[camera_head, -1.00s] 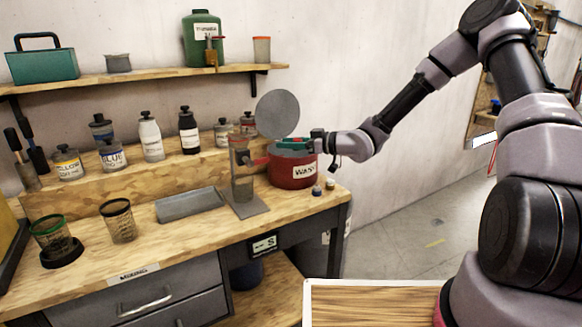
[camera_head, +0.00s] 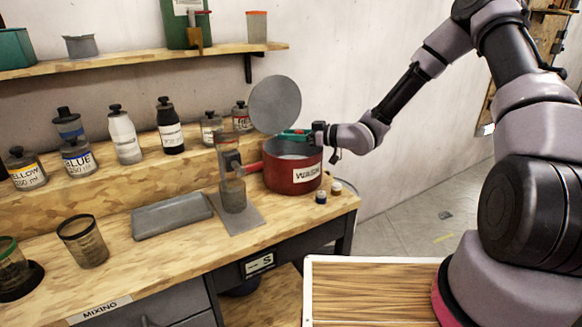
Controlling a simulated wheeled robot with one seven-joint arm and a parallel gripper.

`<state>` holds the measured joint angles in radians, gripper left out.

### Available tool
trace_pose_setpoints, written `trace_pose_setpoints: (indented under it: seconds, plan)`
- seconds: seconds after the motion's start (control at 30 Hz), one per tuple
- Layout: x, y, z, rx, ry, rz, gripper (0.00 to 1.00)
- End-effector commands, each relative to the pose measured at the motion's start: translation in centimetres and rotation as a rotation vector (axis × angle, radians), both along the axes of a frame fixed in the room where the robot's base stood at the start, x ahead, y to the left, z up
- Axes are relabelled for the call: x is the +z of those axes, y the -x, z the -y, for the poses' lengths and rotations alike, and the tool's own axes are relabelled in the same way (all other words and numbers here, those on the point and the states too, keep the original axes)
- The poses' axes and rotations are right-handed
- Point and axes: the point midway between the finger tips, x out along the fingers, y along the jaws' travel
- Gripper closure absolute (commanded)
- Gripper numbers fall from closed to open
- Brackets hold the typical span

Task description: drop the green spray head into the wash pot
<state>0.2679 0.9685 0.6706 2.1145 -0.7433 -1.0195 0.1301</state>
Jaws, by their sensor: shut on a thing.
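The wash pot (camera_head: 281,178) is a red pot with a white "WASH" label, standing at the right end of the bench. Its round grey lid (camera_head: 275,106) is raised upright behind it, so the pot is open. My gripper (camera_head: 304,134) is at the pot's back right rim, coming in from the right. It is shut on the green spray head (camera_head: 292,135), which shows as a small green piece over the pot's opening. The fingertips are small here and partly merge with the green piece.
A clear cylinder on a stand (camera_head: 232,190) is left of the pot, close to its red handle (camera_head: 250,168). Two small bottles (camera_head: 328,192) stand in front right of the pot. Several labelled bottles (camera_head: 122,135) line the raised step, and a grey tray (camera_head: 172,215) lies left.

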Motion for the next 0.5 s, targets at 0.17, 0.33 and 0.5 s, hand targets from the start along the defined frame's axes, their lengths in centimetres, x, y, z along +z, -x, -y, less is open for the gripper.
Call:
trace_pose_setpoints:
  seconds: [0.17, 0.33, 0.5]
  plan:
    - [-1.6, 0.0, 0.0, 0.000, -0.001, 0.000, 1.00]
    - [-2.1, 0.0, 0.0, 0.000, 0.000, 0.001, 1.00]
    - [-2.1, 0.0, 0.0, 0.000, 0.000, 0.001, 1.00]
